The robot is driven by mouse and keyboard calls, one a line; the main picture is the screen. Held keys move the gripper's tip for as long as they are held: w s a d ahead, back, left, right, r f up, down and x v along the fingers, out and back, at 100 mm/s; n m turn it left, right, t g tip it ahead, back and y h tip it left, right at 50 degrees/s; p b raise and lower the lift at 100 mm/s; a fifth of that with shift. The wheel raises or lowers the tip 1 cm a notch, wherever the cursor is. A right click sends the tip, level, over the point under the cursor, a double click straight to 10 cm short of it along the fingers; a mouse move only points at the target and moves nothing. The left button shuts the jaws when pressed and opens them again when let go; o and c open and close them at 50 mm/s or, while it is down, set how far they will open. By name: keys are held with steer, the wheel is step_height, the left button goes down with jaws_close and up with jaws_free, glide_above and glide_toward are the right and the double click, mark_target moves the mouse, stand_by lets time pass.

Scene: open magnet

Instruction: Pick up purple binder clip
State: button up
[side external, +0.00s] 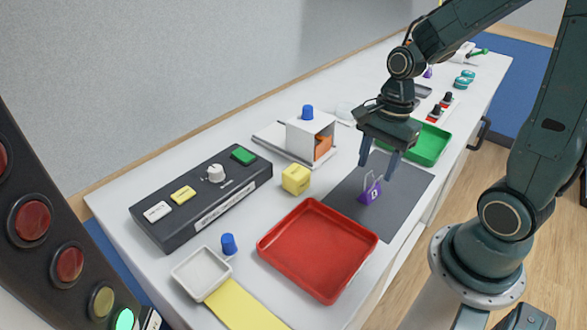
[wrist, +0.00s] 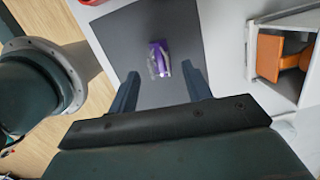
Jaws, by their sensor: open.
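The purple binder clip (side external: 370,193) stands on the dark grey mat (side external: 408,184), with its wire handles pointing up. In the wrist view the clip (wrist: 160,59) lies ahead of my gripper, roughly between the lines of the two fingers. My gripper (side external: 379,170) is open and empty, pointing down above the mat. Its two fingers (wrist: 164,80) are spread apart in the wrist view. The fingertips look higher than the clip and apart from it.
A red tray (side external: 370,240) stands in front of the mat and a green tray (side external: 443,146) behind it. A yellow cube (side external: 296,179) and a white box (side external: 300,140) with an orange thing inside stand to the left. A black control panel (side external: 158,222) is farther left.

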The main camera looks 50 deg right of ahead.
mark_target(374, 175)
steer(key=shift+a+f, duration=0.15)
steer(key=shift+f, duration=0.8)
steer(key=shift+a+f, duration=0.1)
steer(key=shift+f, duration=0.8)
steer(key=c, duration=1.1)
steer(key=shift+o, duration=0.2)
steer(key=shift+r, duration=0.25)
step_height(374, 175, up, 20)
steer(key=shift+f, duration=0.2)
steer(key=shift+a, duration=0.1)
